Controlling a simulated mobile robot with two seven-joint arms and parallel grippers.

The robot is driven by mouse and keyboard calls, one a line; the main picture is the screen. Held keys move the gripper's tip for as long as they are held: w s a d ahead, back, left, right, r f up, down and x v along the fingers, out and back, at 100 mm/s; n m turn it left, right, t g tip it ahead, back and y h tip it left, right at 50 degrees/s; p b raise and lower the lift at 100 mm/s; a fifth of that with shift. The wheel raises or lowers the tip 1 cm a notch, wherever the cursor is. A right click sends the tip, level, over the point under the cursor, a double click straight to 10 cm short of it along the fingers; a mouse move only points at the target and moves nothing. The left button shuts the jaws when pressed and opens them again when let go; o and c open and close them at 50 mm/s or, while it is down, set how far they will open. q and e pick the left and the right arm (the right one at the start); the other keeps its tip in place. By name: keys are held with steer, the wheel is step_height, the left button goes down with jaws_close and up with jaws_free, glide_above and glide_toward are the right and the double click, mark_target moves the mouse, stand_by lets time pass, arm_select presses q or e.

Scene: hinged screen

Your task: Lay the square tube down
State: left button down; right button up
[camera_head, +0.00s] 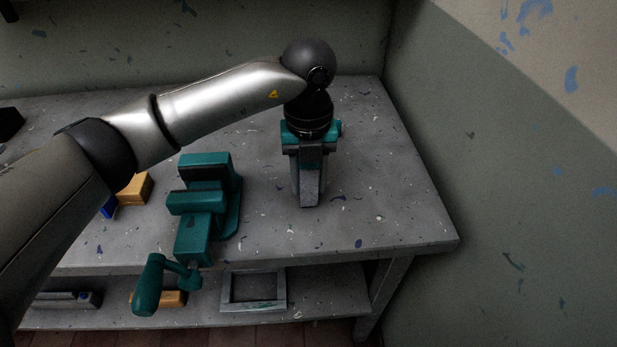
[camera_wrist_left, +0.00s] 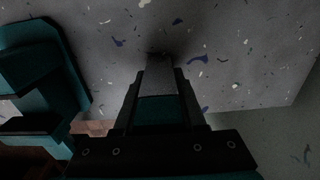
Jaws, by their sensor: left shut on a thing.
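My left gripper (camera_head: 309,174) points down over the right part of the workbench (camera_head: 400,215). It is shut on a grey square tube (camera_head: 311,188), which shows between the two fingers and reaches down towards the bench top. In the left wrist view the tube (camera_wrist_left: 158,76) sits between the fingers, its far end by a dark shadow on the bench. I cannot tell whether that end touches the surface. The gripper and wrist hide the tube's upper part. My right gripper is in neither view.
A green vise (camera_head: 205,200) stands left of the gripper, its handle over the front edge. An orange block (camera_head: 135,188) lies further left. A grey frame (camera_head: 253,288) is on the lower shelf. Walls close the back and right; the bench right of the tube is clear.

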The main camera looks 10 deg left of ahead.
arm_select(q)
steer(key=shift+f, duration=0.35)
steer(key=shift+c, duration=2)
jaws_free()
